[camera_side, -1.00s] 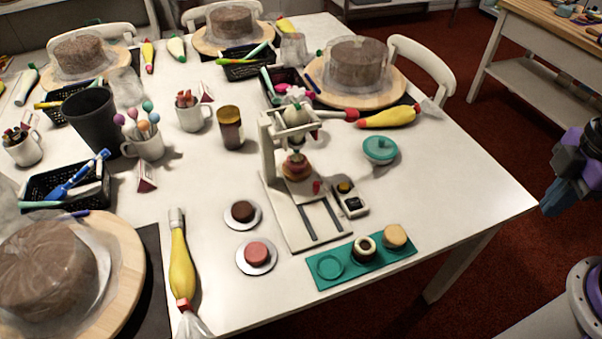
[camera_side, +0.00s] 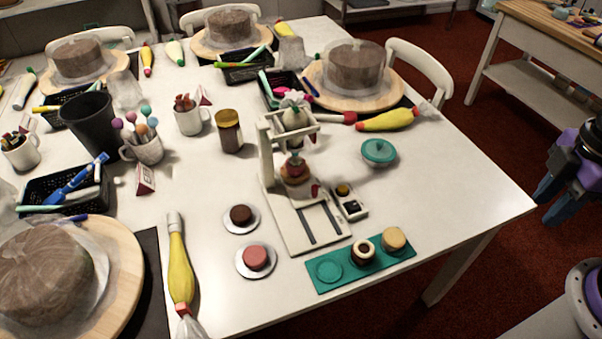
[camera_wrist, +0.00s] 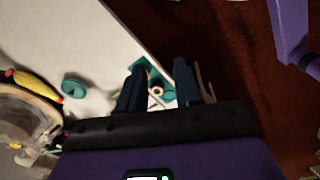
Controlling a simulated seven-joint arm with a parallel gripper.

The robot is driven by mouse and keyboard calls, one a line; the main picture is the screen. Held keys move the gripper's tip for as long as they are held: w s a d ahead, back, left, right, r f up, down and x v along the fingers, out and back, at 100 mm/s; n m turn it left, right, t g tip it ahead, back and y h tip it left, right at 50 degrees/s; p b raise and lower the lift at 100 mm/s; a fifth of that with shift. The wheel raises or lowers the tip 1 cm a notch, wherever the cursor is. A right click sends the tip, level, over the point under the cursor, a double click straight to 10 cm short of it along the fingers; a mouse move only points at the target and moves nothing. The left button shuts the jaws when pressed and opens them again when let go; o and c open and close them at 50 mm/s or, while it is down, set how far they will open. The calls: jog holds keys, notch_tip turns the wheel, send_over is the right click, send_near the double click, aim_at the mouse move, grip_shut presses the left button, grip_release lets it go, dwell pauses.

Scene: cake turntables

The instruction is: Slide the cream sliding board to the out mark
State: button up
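The cream sliding board (camera_side: 303,200) lies at the far end of the two dark rails on the cream base (camera_side: 316,242), under the upright press frame. A small red knob (camera_side: 315,190) stands at its near edge. A small round cake (camera_side: 295,170) is above the board, under the nozzle. I cannot make out the out mark. My gripper (camera_side: 548,208) is open and empty, off the right side of the table and well apart from the board. The wrist view also shows its two spread fingers (camera_wrist: 160,82); the sliding board is not clear there.
A teal tray (camera_side: 325,285) with two small cakes lies before the base. A control box (camera_side: 350,205) and a teal lidded dish (camera_side: 379,152) stand to its right. Two saucers with small cakes are at left. The table's right part is clear.

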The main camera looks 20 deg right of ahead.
jog(key=shift+o, duration=0.3)
jog(key=w+a+m, duration=0.2)
jog(key=w+a, duration=0.5)
jog(key=w, duration=0.1)
jog(key=shift+w+a+f+m, duration=0.25)
jog(key=shift+w+a+m, duration=0.05)
jog(key=shift+w+m, duration=0.1)
jog(key=m+t, duration=0.2)
jog(key=m, duration=0.8)
send_over(315, 187)
notch_tip(315, 187, down, 15)
jog(key=shift+d+f, duration=0.15)
jog(key=shift+f, duration=4.35)
jog(key=shift+c, duration=1.2)
grip_shut()
